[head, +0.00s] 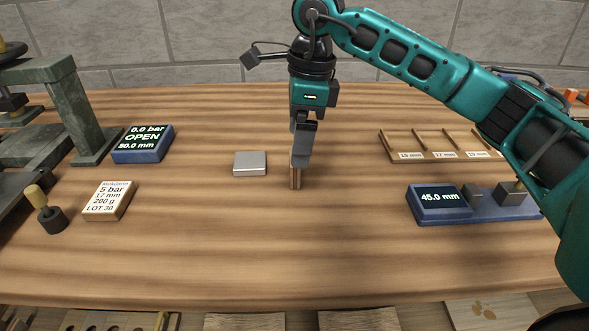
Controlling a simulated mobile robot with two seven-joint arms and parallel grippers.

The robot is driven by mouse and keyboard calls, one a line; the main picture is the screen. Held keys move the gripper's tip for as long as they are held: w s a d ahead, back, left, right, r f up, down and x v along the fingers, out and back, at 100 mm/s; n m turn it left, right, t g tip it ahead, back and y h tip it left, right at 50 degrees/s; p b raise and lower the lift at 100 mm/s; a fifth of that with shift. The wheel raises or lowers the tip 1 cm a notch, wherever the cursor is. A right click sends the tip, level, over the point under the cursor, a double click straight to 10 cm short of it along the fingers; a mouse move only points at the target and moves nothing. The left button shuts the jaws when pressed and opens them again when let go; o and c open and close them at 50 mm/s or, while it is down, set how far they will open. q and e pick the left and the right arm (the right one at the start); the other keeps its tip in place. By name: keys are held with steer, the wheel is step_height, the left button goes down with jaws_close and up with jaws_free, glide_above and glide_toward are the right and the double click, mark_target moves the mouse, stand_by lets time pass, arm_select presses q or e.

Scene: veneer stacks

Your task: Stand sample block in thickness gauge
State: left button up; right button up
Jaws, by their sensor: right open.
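The sample block (296,182) is a small, narrow brown wooden piece standing upright on the table near the middle. My right gripper (299,162) points straight down over it. Its fingers are open and overlap the block's upper part in the picture; whether they touch it I cannot tell. The thickness gauge (428,215) is at the right, a blue base with a display reading 45.0 mm and two grey jaws (511,193) with an empty gap between them. My left gripper is not in view.
A grey metal block (250,163) lies left of the sample block. A rack (398,157) marked 15, 17 and 19 mm stands behind the gauge. At left are a press (75,115), a blue display (142,155) reading OPEN, a label block (107,205) and a dark pot (52,221). The front middle is clear.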

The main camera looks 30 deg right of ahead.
mark_target(295, 174)
steer(key=f, duration=0.3)
steer(key=f+b, duration=0.1)
steer(key=f, duration=0.1)
steer(key=shift+w+a+f, duration=0.1)
steer(key=shift+w+a, duration=0.05)
steer(key=shift+a, duration=0.2)
steer(key=c, duration=1.1)
steer(key=shift+c, duration=0.2)
